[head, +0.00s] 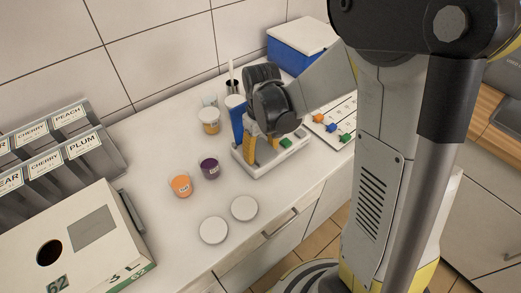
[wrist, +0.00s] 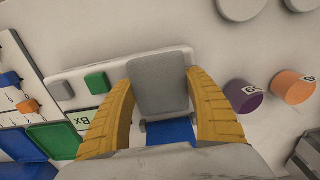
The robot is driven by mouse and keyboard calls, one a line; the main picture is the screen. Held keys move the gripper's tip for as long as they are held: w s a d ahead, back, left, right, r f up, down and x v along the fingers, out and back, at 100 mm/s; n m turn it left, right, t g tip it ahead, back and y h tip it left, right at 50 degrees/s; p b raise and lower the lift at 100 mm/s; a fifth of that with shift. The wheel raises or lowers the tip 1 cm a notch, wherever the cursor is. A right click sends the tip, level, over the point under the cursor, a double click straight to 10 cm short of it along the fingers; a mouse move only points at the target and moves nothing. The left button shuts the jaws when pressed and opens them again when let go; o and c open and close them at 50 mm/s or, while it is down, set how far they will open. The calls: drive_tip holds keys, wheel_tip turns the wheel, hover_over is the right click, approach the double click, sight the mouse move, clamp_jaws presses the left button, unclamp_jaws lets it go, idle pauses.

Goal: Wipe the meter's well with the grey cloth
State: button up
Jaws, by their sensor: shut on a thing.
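The meter (head: 264,167) is a pale, low device on the counter with a green button. In the wrist view the meter (wrist: 118,73) shows a grey button, the green button and a small display marked "Bx". My gripper (head: 262,152) is over the meter, with its yellow fingers pointing down. In the wrist view my gripper (wrist: 160,100) is shut on a grey rounded slab, which looks like the grey cloth (wrist: 160,82). The cloth is over the meter's body; I cannot tell whether it touches it. The meter's well is not visible, hidden by the cloth or gripper.
A purple jar (head: 209,168) and an orange jar (head: 181,185) stand left of the meter. Two white discs (head: 244,208) lie in front. A board with coloured clips (head: 334,130) is at right.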

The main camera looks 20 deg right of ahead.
drive_tip(key=shift+s+d, duration=0.15)
drive_tip(key=shift+s, duration=0.3)
drive_tip(key=shift+w, duration=0.25)
drive_tip(key=shift+w+a, duration=0.2)
drive_tip(key=shift+w, duration=0.2)
drive_tip(key=shift+s, duration=0.15)
drive_tip(key=shift+s+d, duration=0.2)
drive_tip(key=shift+s, duration=0.3)
drive_tip(key=shift+w, duration=0.15)
